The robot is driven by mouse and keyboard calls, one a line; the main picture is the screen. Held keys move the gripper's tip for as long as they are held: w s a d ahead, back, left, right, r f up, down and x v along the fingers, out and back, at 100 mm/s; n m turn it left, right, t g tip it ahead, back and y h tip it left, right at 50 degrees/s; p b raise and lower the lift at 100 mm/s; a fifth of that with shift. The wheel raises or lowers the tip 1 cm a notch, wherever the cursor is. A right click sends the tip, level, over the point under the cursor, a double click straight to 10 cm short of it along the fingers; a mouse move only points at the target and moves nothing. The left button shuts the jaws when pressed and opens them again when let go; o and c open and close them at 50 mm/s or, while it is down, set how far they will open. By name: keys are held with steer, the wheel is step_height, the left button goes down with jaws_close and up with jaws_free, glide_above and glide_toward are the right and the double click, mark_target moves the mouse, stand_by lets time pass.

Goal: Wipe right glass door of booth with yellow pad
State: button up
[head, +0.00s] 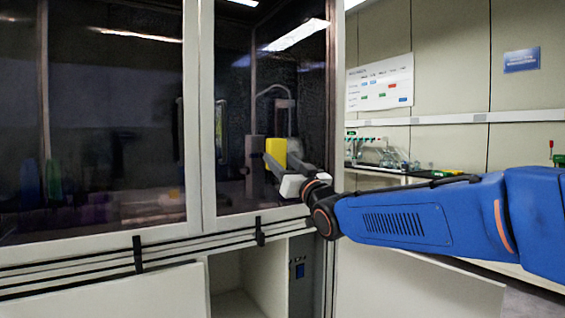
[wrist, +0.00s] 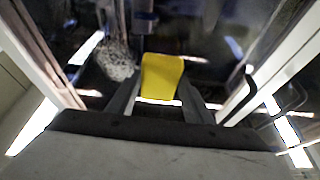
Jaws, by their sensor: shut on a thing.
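The booth's right glass door (head: 232,110) is a tall dark pane in a pale frame, left of centre in the head view. My gripper (head: 278,160) is in front of the lower right part of this pane. It is shut on the yellow pad (head: 276,150), which is a small block held upright at the fingertips. In the wrist view the yellow pad (wrist: 161,76) sits between the two fingers of my gripper (wrist: 162,92), with dark reflecting glass beyond it. I cannot tell whether the pad touches the glass.
The left glass door (head: 95,120) shows dim shapes behind it. Rails with black clips (head: 138,254) run below the doors, above an open cabinet (head: 235,303). A bench with glassware (head: 375,152) stands right of the booth, below a wall chart (head: 380,84).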

steer(key=shift+w+a, duration=0.5)
steer(key=shift+w, duration=0.25)
stand_by(0.8)
steer(key=shift+w+d, duration=0.8)
steer(key=shift+d, duration=0.35)
steer(key=shift+w+d, duration=0.85)
steer(key=shift+d, duration=0.35)
steer(key=shift+w+d, duration=0.8)
steer(key=shift+d, duration=0.35)
steer(key=shift+w+d, duration=0.45)
steer(key=shift+d, duration=0.35)
steer(key=shift+w+d, duration=0.45)
steer(key=shift+d, duration=0.3)
steer(key=shift+s+a, duration=1.1)
steer(key=shift+a, duration=0.6)
steer(key=shift+s+a, duration=1.1)
steer(key=shift+a, duration=0.6)
steer(key=shift+s+a, duration=1.1)
steer(key=shift+a, duration=0.6)
steer(key=shift+r, duration=0.2)
steer(key=shift+w+d, duration=0.75)
steer(key=shift+d, duration=0.4)
steer(key=shift+w+d, duration=0.75)
steer(key=shift+d, duration=0.35)
steer(key=shift+w+d, duration=0.75)
steer(key=shift+d, duration=0.4)
steer(key=shift+d, duration=0.1)
